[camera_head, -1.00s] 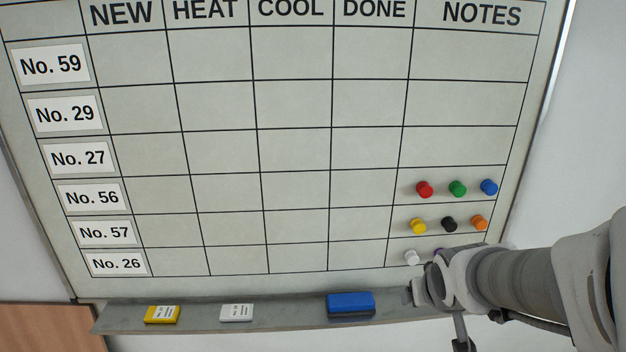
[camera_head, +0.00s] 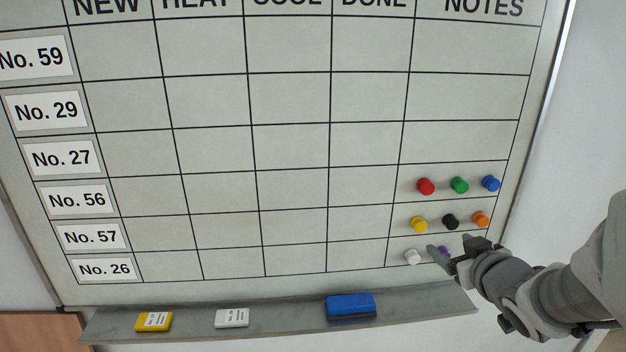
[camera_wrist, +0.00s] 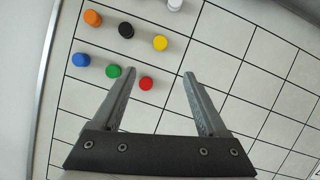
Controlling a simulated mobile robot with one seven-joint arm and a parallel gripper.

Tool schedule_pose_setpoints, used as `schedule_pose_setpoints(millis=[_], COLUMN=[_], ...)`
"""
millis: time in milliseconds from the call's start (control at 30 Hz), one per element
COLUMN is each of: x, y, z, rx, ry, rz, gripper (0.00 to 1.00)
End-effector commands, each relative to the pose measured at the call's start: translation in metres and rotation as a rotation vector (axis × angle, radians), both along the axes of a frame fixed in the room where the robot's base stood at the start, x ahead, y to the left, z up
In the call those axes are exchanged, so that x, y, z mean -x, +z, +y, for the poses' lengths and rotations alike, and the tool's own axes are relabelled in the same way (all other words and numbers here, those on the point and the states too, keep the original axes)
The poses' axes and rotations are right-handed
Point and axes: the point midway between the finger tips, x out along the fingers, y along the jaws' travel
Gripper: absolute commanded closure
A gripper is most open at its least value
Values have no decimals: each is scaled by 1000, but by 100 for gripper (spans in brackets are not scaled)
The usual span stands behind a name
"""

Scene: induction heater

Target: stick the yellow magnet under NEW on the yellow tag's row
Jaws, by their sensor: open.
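The yellow magnet (camera_head: 419,223) sticks on the board in the NOTES column, in the No. 57 row. It also shows in the wrist view (camera_wrist: 160,43), just beyond my fingertips. My gripper (camera_head: 452,244) is open and empty in front of the lower NOTES cells, right of and below the yellow magnet in the head view. The yellow tag (camera_head: 154,321) lies on the ledge at the lower left; its print is too small to read. The NEW column (camera_head: 113,200) on the left of the board is bare in every row.
Red (camera_head: 426,186), green (camera_head: 459,185), blue (camera_head: 491,184), black (camera_head: 451,221), orange (camera_head: 481,218), white (camera_head: 412,257) and partly hidden purple (camera_head: 443,252) magnets surround the yellow one. A white tag (camera_head: 232,318) and a blue eraser (camera_head: 350,305) lie on the ledge (camera_head: 285,325).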

Motion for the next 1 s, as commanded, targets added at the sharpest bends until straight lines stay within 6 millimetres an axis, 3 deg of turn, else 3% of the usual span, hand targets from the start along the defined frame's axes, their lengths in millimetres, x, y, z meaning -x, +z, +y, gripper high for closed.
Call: schedule_pose_setpoints(millis=[167,800,1000], x=[-17,-122,-147], y=[-9,-50,-59], z=[-1,-8,-10], rx=[-2,-3,-1], ry=[1,1,0], rz=[3,2,3], gripper=[24,24,24])
